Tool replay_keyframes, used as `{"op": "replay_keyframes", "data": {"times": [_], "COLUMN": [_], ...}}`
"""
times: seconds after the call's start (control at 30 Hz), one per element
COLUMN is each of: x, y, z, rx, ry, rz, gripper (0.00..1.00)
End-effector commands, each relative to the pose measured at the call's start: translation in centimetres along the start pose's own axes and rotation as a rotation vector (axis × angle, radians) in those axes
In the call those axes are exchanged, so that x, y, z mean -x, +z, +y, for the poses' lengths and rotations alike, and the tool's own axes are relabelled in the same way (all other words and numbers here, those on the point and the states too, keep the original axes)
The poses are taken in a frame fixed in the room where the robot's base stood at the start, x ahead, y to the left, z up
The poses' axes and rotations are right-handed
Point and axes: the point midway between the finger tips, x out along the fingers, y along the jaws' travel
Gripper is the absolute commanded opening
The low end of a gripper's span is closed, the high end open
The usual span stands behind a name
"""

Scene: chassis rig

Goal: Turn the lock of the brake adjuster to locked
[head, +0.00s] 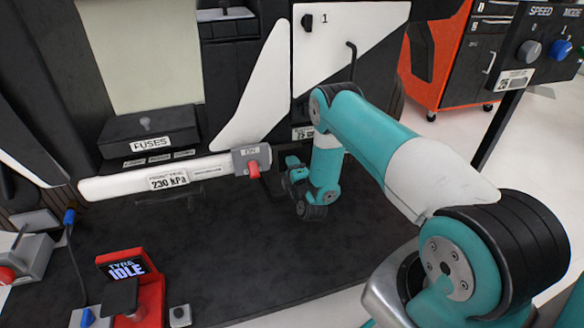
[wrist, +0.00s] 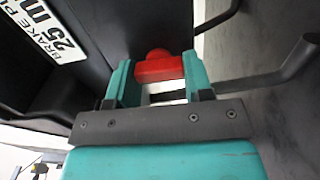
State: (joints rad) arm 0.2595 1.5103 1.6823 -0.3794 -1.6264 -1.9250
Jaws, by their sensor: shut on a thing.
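In the wrist view, the red lock (wrist: 158,66) sits between the two teal fingers of my gripper (wrist: 158,78). The fingers are shut on it, one on each side, and hide its ends. Its mount is not clear, and I cannot read which position it is in. A partly cut-off label reading "BRAKE P… 25 m…" (wrist: 58,35) is on the dark panel to the left. In the head view, the label (head: 303,133) is just above my wrist, and the red lock is hidden behind my arm.
A dark bent bar (wrist: 270,76) runs close to the right finger.

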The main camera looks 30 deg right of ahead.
Motion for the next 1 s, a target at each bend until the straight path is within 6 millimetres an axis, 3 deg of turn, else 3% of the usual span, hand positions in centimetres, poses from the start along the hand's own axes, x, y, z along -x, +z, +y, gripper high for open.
{"op": "replay_keyframes", "data": {"times": [0.6,0.63,0.73,1.0], "x": [0.12,0.12,0.10,0.11], "y": [0.07,0.06,0.05,0.01], "z": [-0.16,-0.16,-0.14,-0.05], "rx": [0.043,0.043,0.042,0.041], "ry": [-0.004,-0.004,-0.003,-0.002], "rz": [-0.001,-0.001,-0.001,0.000], "gripper": [0.23,0.51,0.72,0.72]}}
